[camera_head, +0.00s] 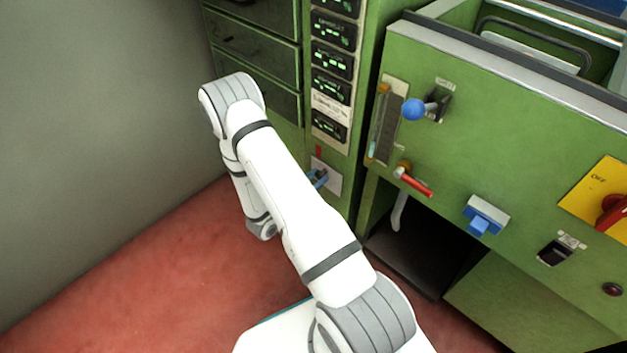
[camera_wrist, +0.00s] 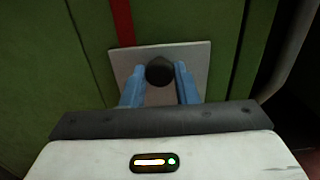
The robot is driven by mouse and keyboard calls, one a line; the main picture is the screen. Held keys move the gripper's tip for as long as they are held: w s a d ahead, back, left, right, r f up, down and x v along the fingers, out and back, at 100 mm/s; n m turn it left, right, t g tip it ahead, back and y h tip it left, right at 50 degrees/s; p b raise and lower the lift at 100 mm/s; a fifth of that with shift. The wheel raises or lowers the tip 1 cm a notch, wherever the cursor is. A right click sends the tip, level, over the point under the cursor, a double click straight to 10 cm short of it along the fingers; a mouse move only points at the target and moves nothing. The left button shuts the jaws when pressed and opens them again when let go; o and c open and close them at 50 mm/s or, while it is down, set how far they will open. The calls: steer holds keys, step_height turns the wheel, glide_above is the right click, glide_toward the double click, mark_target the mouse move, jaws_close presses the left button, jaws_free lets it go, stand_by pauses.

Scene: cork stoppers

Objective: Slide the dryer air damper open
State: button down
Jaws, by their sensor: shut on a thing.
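A round black knob (camera_wrist: 160,70) stands out from a light grey square plate (camera_wrist: 202,58) on the green cabinet front. A red vertical strip (camera_wrist: 122,22) runs up from the plate's top edge. My gripper (camera_wrist: 158,83) has its blue fingers on either side of the knob and is shut on it. In the head view the plate (camera_head: 333,187) is low on the narrow panel, below the meters, with the red strip (camera_head: 319,152) above it. There my gripper's blue fingers (camera_head: 318,178) are at the plate, and the knob is hard to make out. The word damper is not readable anywhere.
To the right, the green machine front carries a blue ball lever (camera_head: 414,109), a red-handled valve (camera_head: 416,184), a blue switch (camera_head: 483,219) and a red rotary switch on yellow (camera_head: 612,211). A dark opening (camera_head: 418,256) lies below. Red floor (camera_head: 120,270) is free at left.

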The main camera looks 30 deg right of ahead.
steer(key=r+p, duration=0.1)
steer(key=r, duration=0.1)
steer(key=r+p, duration=0.3)
steer(key=r, duration=0.1)
steer(key=shift+s+d+r+p, duration=0.15)
steer(key=shift+s+r+p, duration=0.15)
steer(key=shift+r, duration=0.1)
steer(key=shift+f, duration=0.1)
steer(key=c, duration=1.6)
jaws_free()
steer(key=o, duration=0.5)
steer(key=shift+w, duration=0.1)
steer(key=shift+c, duration=0.2)
steer(key=shift+a, duration=0.4)
steer(key=p+v, duration=0.1)
steer(key=v, duration=0.6)
steer(key=shift+p, duration=0.3)
